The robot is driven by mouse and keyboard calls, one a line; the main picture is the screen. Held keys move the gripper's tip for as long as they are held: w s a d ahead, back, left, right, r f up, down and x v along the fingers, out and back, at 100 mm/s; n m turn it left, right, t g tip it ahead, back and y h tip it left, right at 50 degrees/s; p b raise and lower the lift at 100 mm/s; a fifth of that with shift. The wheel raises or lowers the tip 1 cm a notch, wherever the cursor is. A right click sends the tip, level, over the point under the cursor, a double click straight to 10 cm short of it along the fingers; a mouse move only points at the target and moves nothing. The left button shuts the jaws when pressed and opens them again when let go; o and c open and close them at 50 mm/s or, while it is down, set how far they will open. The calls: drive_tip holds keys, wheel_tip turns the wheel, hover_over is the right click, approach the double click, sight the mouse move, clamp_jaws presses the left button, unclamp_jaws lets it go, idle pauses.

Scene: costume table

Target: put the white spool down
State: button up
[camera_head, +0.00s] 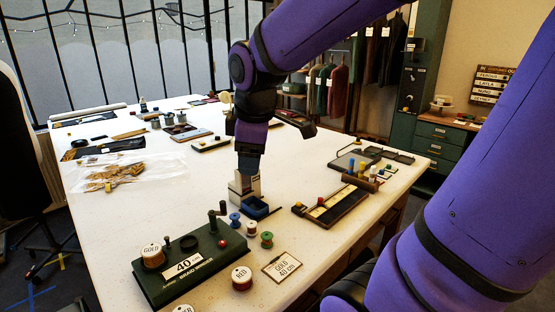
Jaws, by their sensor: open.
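I cannot make out a plainly white spool. Small spools stand just in front: a blue one (235,221), a pale and red one (250,229) and a green one (266,240).
A dark green winder with a "40" plate (190,266) stands front left, with a GOLD-labelled spool (152,256) on it. A RED-labelled spool (241,279) and a "GOLD 40 cm" card (282,267) lie nearby. A long tray (318,222) is at right. The white tabletop (120,222) is clear at left.

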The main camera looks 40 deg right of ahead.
drive_tip(key=s+a+r+m+t+y, duration=0.1)
drive_tip(key=s+a+r+m, duration=0.2)
drive_tip(key=s+m, duration=0.6)
drive_tip(key=shift+s+t, duration=0.4)
drive_tip(key=shift+s, duration=0.65)
drive_tip(key=shift+r, duration=0.1)
